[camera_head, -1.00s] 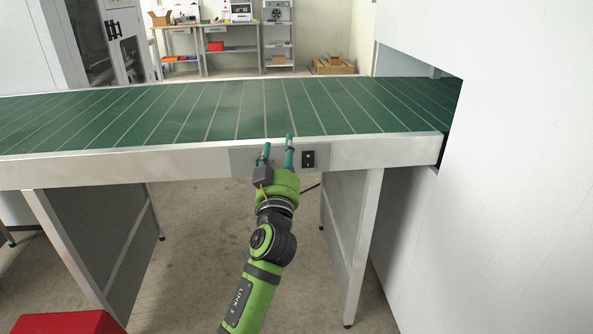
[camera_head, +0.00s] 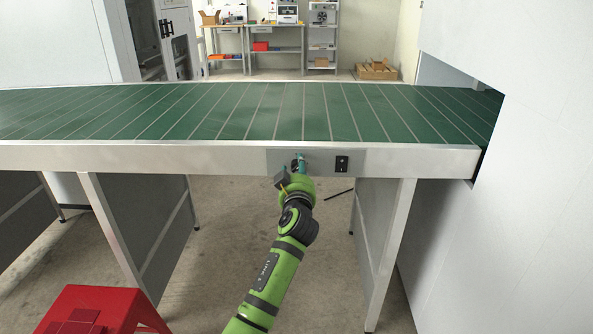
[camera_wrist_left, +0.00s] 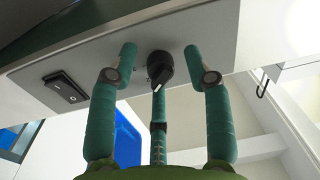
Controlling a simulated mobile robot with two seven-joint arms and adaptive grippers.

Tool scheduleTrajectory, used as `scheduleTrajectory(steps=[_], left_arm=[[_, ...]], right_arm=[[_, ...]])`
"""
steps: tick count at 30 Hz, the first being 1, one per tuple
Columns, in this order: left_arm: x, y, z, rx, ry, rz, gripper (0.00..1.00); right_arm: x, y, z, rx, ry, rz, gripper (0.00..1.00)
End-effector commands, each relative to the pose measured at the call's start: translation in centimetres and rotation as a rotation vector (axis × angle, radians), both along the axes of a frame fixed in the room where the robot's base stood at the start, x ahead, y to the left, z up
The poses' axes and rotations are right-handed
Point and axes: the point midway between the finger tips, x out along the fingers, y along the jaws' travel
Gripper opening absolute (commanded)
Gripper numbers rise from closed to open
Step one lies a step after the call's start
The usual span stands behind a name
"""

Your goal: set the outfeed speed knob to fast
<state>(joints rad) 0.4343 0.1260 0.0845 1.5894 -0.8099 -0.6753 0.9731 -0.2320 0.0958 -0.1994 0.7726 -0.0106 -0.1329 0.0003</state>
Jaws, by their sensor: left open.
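The outfeed speed knob (camera_wrist_left: 160,68) is black and sits on the grey panel of the conveyor's front rail. In the left wrist view it lies between the spread fingers of my left gripper (camera_wrist_left: 161,55), with visible space on either side. A further finger shows below it. The gripper is open. In the head view my left gripper (camera_head: 299,164) is at the panel (camera_head: 322,163) and mostly covers the knob. I cannot read the knob's setting or any scale marks. My right gripper is not in view.
A black rocker switch (camera_head: 342,163) is on the same panel, right of the gripper; it also shows in the wrist view (camera_wrist_left: 64,87). The green conveyor belt (camera_head: 240,112) runs above. A white wall (camera_head: 510,220) stands at right, a red object (camera_head: 100,310) at lower left.

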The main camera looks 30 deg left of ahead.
Motion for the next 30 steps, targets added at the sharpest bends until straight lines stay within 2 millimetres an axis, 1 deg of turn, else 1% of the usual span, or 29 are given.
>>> scheduleTrajectory(steps=[4, 5, 6, 8, 9, 30], left_arm=[[0.01, -0.03, 0.03, 0.000, 0.000, -0.001, 0.50], [0.01, -0.03, 0.03, 0.001, -0.001, -0.001, 0.46], [0.00, -0.03, 0.03, 0.001, -0.001, -0.001, 0.30], [0.00, -0.03, 0.03, 0.001, -0.001, -0.001, 0.06], [0.00, -0.03, 0.02, 0.000, 0.000, 0.000, 0.00], [-0.03, -0.07, -0.25, 0.012, 0.013, 0.000, 0.00]], right_arm=[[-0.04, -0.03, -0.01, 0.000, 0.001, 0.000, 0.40], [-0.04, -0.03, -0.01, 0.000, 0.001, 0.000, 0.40], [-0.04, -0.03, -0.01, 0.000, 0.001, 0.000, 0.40], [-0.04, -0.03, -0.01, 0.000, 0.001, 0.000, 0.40], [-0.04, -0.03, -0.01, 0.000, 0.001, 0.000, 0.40], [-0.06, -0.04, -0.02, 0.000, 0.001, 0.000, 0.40]])
